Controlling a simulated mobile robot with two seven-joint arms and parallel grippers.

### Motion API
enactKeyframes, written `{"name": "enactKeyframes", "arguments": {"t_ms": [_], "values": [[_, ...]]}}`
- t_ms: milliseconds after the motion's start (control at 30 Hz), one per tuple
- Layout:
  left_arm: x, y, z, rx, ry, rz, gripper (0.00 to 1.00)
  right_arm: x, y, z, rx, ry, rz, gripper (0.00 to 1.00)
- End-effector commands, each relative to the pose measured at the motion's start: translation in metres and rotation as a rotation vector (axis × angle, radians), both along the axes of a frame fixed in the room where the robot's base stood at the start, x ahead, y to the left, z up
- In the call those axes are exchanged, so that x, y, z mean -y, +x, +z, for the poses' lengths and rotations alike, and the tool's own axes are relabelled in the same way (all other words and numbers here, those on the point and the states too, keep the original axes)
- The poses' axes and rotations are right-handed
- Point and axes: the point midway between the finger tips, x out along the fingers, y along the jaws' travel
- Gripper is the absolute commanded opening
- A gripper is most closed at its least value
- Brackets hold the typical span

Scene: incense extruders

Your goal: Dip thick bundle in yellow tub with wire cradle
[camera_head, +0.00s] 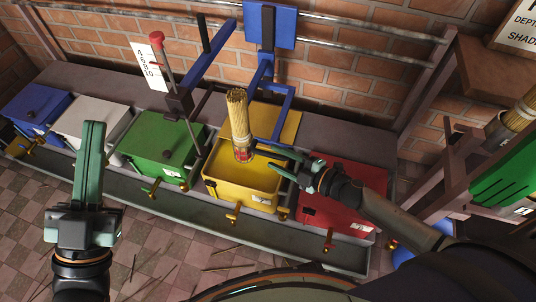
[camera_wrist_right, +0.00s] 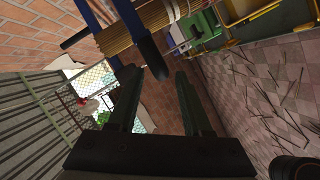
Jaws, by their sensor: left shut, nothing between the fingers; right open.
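The thick bundle (camera_head: 238,112) of tan sticks stands nearly upright over the yellow tub (camera_head: 246,198). Its lower end, with a red and pale band, is at the open mouth; I cannot tell whether it touches the liquid. The wire cradle is not clearly made out. In the right wrist view the bundle (camera_wrist_right: 165,14) crosses the top, beside a blue bar and a dark rounded rod end (camera_wrist_right: 153,62). My right gripper (camera_head: 277,160) is open beside the tub's right rim, its fingers (camera_wrist_right: 156,78) empty. My left gripper (camera_head: 94,128) is shut and empty, pointing up at the left, away from the tub.
Green (camera_head: 161,148), white (camera_head: 92,127), blue (camera_head: 36,113) and red (camera_head: 342,188) lidded tubs line the trough. A blue frame (camera_head: 285,110) stands behind the yellow tub. A red-knobbed lever (camera_head: 157,55) rises behind the green tub. Loose sticks lie on the tiled floor (camera_head: 180,245).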

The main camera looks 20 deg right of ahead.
Motion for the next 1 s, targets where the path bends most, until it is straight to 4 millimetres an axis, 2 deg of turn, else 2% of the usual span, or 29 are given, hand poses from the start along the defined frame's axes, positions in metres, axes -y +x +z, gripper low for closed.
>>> {"name": "enactKeyframes", "arguments": {"t_ms": [100, 233, 633, 1000], "values": [[0.002, -0.011, 0.013, 0.077, 0.001, -0.016, 0.00, -0.011, 0.015, -0.004, 0.002, 0.001, 0.000, 0.50], [0.003, -0.020, 0.024, 0.135, 0.003, -0.027, 0.00, -0.018, 0.024, -0.007, 0.002, 0.000, 0.001, 0.50], [0.004, -0.025, 0.030, 0.166, 0.003, -0.034, 0.00, -0.022, 0.029, -0.008, -0.001, 0.001, 0.000, 0.50], [0.004, -0.025, 0.030, 0.165, 0.002, -0.034, 0.00, -0.022, 0.028, -0.008, 0.000, 0.000, 0.000, 0.08]]}}
